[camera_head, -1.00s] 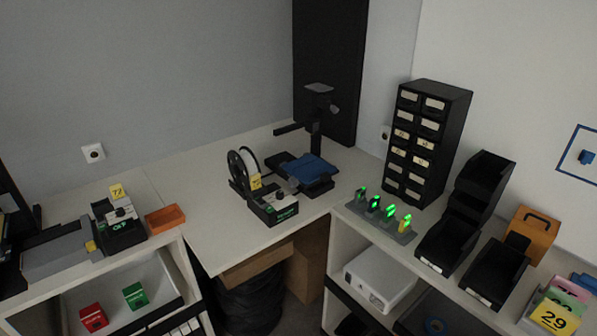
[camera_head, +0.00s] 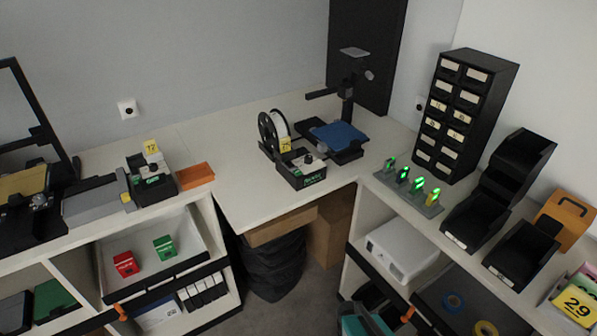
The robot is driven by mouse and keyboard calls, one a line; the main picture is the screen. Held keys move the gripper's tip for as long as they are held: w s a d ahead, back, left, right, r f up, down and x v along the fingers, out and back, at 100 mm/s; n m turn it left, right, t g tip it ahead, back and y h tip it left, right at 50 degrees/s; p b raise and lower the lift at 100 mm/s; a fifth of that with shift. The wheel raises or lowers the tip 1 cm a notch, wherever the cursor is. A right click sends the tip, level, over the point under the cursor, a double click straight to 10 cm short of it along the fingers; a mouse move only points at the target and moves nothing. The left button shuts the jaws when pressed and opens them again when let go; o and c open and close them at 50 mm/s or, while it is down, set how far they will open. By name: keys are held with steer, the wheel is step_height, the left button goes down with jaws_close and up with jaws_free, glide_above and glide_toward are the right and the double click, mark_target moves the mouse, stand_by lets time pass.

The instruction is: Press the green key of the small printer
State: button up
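Two small black devices with pale tops could be the small printer; I cannot tell which. One device (camera_head: 302,180) stands on the corner table beside a white spool, with a yellow tag and a green marking on its front. The other device (camera_head: 151,190) stands on the left shelf top, with a yellow tag and a green marking on its front. A separate green key is too small to make out on either. My gripper is not in view.
A black stand with a blue plate (camera_head: 340,134) is behind the middle device. Green-lit holders (camera_head: 410,195), a drawer tower (camera_head: 460,115) and black bins (camera_head: 478,220) stand right. The corner table's front (camera_head: 245,205) is clear.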

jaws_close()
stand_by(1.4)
